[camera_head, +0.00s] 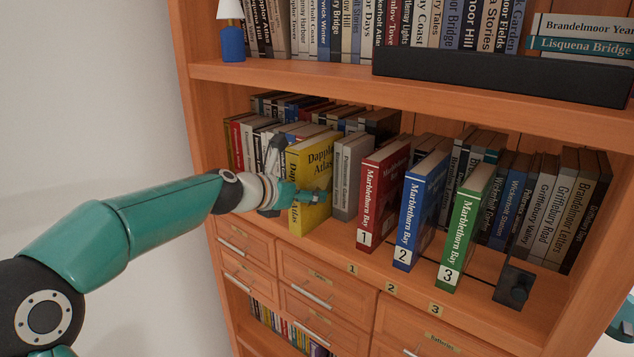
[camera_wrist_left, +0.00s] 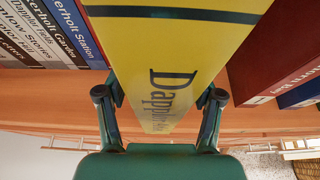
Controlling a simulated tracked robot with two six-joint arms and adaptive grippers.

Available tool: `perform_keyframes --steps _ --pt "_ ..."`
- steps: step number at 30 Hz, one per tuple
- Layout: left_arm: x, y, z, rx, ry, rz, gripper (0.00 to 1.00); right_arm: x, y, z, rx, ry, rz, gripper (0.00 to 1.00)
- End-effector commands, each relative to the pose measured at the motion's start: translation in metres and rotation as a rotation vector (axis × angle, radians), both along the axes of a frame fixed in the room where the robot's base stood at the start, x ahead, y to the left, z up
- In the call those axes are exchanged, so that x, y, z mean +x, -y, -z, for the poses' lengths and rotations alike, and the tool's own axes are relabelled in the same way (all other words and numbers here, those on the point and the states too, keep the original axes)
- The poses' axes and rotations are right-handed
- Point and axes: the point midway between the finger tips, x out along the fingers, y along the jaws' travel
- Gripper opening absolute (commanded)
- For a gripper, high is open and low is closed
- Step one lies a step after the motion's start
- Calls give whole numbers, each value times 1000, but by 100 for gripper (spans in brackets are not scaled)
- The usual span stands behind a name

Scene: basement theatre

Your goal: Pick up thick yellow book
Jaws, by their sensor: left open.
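My left gripper (camera_head: 297,176) is at the book's spine and open. Its fingers lie on either side of the book; in the left wrist view the left gripper (camera_wrist_left: 159,95) shows narrow gaps beside the spine near the fingertips. I cannot tell whether either finger touches the covers. My right gripper is not in view.
A grey book (camera_head: 347,175) stands close right of the yellow one. Red (camera_head: 382,190), blue (camera_head: 420,205) and green (camera_head: 466,220) numbered books stand further right. Several books stand to the left and behind. The shelf above (camera_head: 300,76) limits the height; drawers (camera_head: 310,290) lie below.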

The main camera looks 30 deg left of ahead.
Motion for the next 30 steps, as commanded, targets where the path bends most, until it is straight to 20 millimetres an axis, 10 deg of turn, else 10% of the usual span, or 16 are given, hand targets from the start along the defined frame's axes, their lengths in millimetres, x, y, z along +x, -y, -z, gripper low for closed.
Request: perform_keyframes --steps 11,23,30 --pt "12 2 5 0 1 -1 67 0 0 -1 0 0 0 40" --pt "11 1 5 1 0 -2 0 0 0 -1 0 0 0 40" --pt "11 1 2 1 5 -4 0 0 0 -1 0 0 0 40"
